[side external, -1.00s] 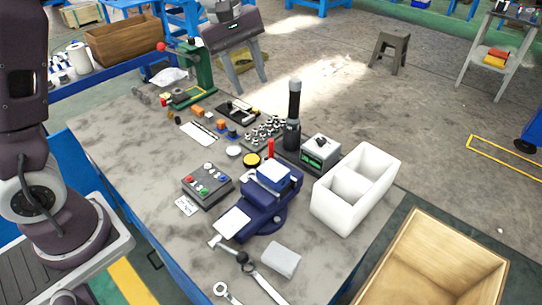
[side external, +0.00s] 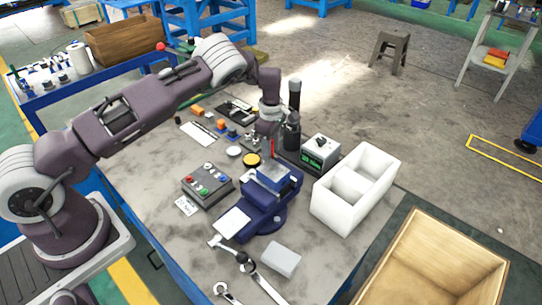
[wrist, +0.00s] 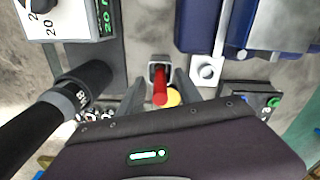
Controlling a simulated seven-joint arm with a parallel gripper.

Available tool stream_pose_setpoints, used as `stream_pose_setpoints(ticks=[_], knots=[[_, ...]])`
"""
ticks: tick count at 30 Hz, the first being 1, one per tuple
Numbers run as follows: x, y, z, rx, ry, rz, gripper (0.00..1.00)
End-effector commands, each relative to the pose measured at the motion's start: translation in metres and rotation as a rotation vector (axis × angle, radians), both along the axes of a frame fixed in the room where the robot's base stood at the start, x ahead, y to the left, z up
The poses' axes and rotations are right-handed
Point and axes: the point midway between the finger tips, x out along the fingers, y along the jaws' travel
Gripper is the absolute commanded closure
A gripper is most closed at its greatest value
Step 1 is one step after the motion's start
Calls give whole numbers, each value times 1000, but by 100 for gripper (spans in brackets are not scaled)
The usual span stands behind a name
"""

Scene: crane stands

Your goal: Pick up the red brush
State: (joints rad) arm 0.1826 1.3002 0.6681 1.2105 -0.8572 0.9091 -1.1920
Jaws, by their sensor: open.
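The red brush (side external: 272,147) stands upright just behind the blue vise (side external: 266,200) in the side view, partly hidden by my gripper. In the wrist view the brush (wrist: 160,88) shows its red handle, rising from a small grey square base. My gripper (side external: 268,137) points down over it. In the wrist view the gripper (wrist: 160,84) has its two fingers apart, one on each side of the handle. I cannot tell how deep the handle sits between them, but they are not closed on it.
A tall black cylinder (side external: 291,130) stands close behind my gripper. A grey meter box (side external: 320,152) and a white divided bin (side external: 355,190) are to the right. A button box (side external: 207,186) is at the left.

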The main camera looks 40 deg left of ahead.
Motion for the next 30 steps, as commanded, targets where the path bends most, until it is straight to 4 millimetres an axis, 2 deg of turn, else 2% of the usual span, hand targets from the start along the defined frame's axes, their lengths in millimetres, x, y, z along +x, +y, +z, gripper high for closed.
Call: stream_pose_setpoints(ticks=[4, 11, 20, 22, 30], knots=[[0, 0, 0, 0, 0, 0, 59], [0, 0, 1, -1, 0, 0, 100], [0, 0, 1, -1, 0, 0, 100], [0, 0, 6, -1, -1, 0, 100], [1, 0, 71, -1, -4, -1, 100]])
